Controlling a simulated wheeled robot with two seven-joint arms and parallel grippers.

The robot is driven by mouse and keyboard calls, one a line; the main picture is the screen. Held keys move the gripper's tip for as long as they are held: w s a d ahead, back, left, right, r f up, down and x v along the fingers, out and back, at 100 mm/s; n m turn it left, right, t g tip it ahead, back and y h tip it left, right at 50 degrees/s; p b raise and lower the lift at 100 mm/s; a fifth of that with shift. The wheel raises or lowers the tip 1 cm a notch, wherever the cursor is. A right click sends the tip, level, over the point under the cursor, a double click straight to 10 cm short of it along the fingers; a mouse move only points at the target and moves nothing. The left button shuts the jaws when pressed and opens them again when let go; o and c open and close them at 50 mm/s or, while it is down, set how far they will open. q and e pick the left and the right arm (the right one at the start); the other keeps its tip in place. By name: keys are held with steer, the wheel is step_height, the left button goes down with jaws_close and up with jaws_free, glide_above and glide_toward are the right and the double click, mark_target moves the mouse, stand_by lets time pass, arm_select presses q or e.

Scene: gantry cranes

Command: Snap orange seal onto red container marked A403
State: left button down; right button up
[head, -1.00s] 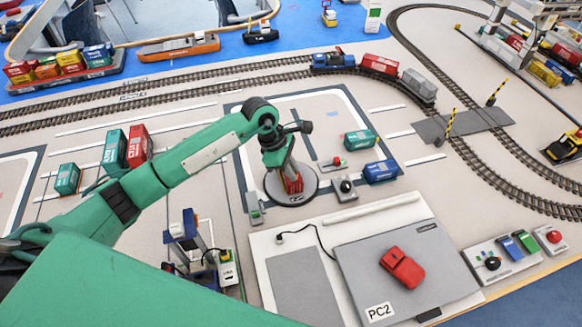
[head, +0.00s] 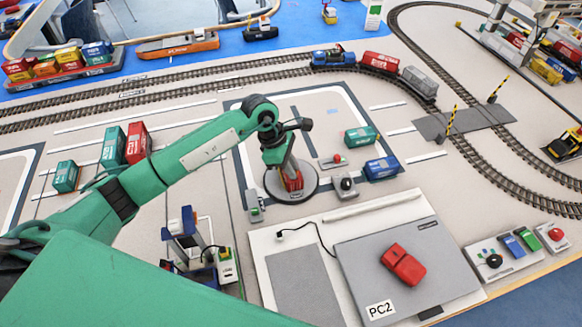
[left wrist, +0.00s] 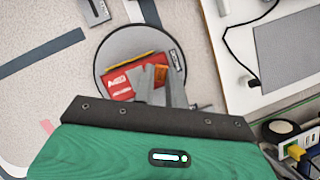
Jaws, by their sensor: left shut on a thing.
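A red container (left wrist: 117,84) with white lettering lies on a round grey disc (left wrist: 128,42) in the left wrist view. Its marking is too small to read. In the head view the container (head: 293,183) shows under my left gripper (head: 281,165), on the same disc (head: 308,190). My left gripper (left wrist: 161,92) is shut on a small orange piece (left wrist: 160,73), which looks like the seal, at the container's right end. The fingers partly hide that end, and I cannot tell whether the seal touches the container. My right gripper is not in view.
A green container (head: 361,138) and a blue one (head: 382,169) stand right of the disc. A small box with a black knob (head: 345,186) is close to the disc's right edge.

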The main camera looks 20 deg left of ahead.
arm_select(q)
steer(key=shift+f+b, duration=0.25)
steer(key=shift+b, duration=0.25)
stand_by(1.1)
steer(key=shift+s+a+f+b, duration=0.15)
steer(key=shift+a+f+b, duration=0.1)
steer(key=shift+f+b, duration=0.2)
stand_by(0.4)
steer(key=shift+s+a+f+b, duration=0.1)
steer(key=shift+a+f+b, duration=0.15)
steer(key=shift+b, duration=0.2)
stand_by(0.3)
steer(key=c, duration=0.9)
jaws_free()
steer(key=shift+w+d+r+p, duration=0.15)
steer(key=shift+r+p, duration=0.2)
steer(key=shift+r, duration=0.45)
steer(key=shift+d+r+p, duration=0.2)
steer(key=shift+r+p, duration=0.2)
steer(key=shift+r, duration=0.45)
steer(key=shift+w+d+r+p, duration=0.15)
steer(key=shift+r+p, duration=0.2)
steer(key=shift+r, duration=0.45)
steer(key=shift+r+p, duration=0.55)
steer(key=shift+r, duration=0.7)
